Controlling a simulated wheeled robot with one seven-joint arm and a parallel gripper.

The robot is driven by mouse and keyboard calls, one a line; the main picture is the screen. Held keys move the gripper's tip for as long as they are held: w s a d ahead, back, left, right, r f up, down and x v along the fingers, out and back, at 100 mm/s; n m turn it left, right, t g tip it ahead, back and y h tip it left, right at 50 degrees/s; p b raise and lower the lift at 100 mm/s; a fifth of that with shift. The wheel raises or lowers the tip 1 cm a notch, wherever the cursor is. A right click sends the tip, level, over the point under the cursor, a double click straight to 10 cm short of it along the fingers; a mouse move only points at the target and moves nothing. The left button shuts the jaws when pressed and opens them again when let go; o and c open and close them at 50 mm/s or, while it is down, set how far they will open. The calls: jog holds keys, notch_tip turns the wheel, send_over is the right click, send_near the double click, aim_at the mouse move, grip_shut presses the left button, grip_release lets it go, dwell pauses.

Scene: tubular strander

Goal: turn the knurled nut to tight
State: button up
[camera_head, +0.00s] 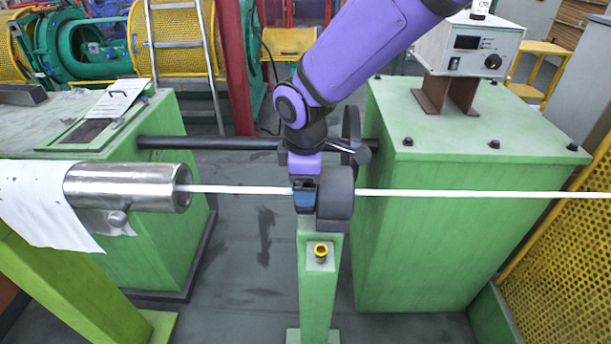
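My gripper (305,197) points down at the top of a narrow green post (318,285), at the level of the white strand. Its dark fingers sit close to the left face of a dark grey roller-like cylinder (336,192). I cannot make out a knurled surface for certain; the nut may be this cylinder or be hidden behind my fingers. I cannot tell whether the fingers touch it or are closed on anything. The white strand (450,193) runs level across the view, passing at the gripper and the cylinder.
Green cabinets stand left (135,240) and right (450,240). A dark bar (210,143) runs behind. A white control box (467,47) is at upper right. A yellow-ringed fitting (321,251) is on the post.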

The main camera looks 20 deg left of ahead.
jog(key=shift+s+d+f+t+y, duration=0.1)
jog(key=shift+s+t+y, duration=0.2)
jog(key=shift+t, duration=0.5)
jog(key=shift+s+f+t+y, duration=0.1)
jog(key=shift+s+t, duration=0.25)
jog(key=shift+t, duration=0.45)
jog(key=shift+s+d+f+t+y, duration=0.1)
jog(key=shift+s+f+t+y, duration=0.1)
jog(key=shift+t, duration=0.5)
jog(key=shift+s+d+f+t+y, duration=0.1)
jog(key=shift+s+t, duration=0.1)
jog(key=shift+t, duration=0.5)
jog(key=shift+s+d+f+t+y, duration=0.1)
jog(key=shift+s+f+t+y, duration=0.1)
jog(key=shift+t, duration=0.5)
jog(key=shift+s+f+t+y, duration=0.15)
jog(key=shift+f+t, duration=0.1)
jog(key=shift+t, duration=0.45)
jog(key=shift+s+d+f+t+y, duration=0.1)
jog(key=shift+f+t+y, duration=0.1)
jog(key=shift+t, duration=0.5)
jog(key=shift+s+f+t+y, duration=0.15)
jog(key=shift+f+t, duration=0.1)
jog(key=shift+t, duration=0.55)
jog(key=shift+w+f+t+y, duration=0.1)
jog(key=shift+f+t, duration=0.15)
jog(key=shift+t, duration=0.55)
jog(key=shift+c, duration=0.2)
jog(key=o, duration=0.7)
